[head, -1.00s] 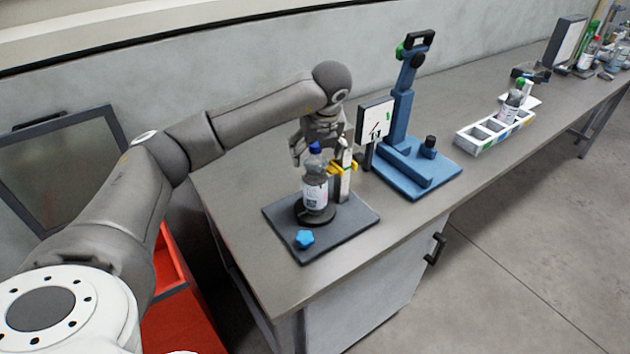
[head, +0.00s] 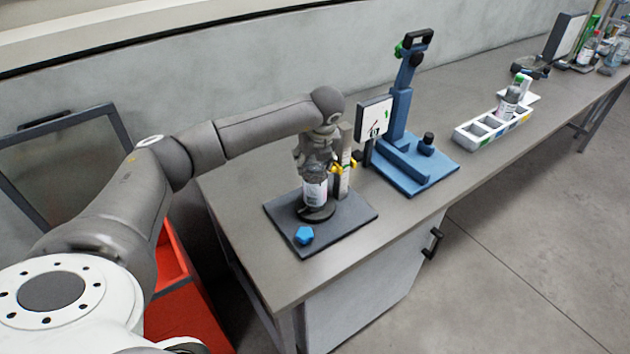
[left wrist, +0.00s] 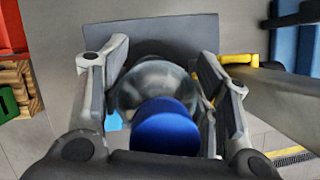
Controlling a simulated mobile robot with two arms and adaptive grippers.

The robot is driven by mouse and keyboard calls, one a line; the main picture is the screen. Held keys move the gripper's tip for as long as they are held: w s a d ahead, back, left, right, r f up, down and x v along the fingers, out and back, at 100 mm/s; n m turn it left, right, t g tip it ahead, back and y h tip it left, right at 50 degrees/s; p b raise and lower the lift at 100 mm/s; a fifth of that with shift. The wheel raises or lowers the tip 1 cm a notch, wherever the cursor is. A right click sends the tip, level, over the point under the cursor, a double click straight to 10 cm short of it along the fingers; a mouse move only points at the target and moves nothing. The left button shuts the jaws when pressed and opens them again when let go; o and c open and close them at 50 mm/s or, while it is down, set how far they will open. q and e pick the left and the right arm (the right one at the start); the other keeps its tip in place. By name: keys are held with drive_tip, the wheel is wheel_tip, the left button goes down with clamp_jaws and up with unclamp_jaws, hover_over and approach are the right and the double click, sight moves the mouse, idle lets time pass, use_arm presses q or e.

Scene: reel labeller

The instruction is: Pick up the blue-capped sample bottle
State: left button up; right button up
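The sample bottle (head: 315,191) stands upright on the round black base of the labeller (head: 347,225), with a white label on its side. Its blue cap (left wrist: 166,128) shows large in the left wrist view; in the head view the cap is hidden by my gripper. My left gripper (head: 316,172) points down over the bottle's top. In the left wrist view its two fingers (left wrist: 160,75) are spread, one on each side of the clear bottle shoulder. A small gap seems to remain; contact cannot be made out. My right gripper is not in view.
A grey post with a yellow clamp (head: 346,168) stands close behind the bottle. A blue knob (head: 304,235) sits at the plate's front. A blue stand (head: 405,150) is to the right, with a white compartment tray (head: 492,128) holding another bottle farther right.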

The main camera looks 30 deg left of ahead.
use_arm(q)
clamp_jaws()
drive_tip(key=shift+w+r, duration=0.1)
drive_tip(key=shift+r, duration=0.05)
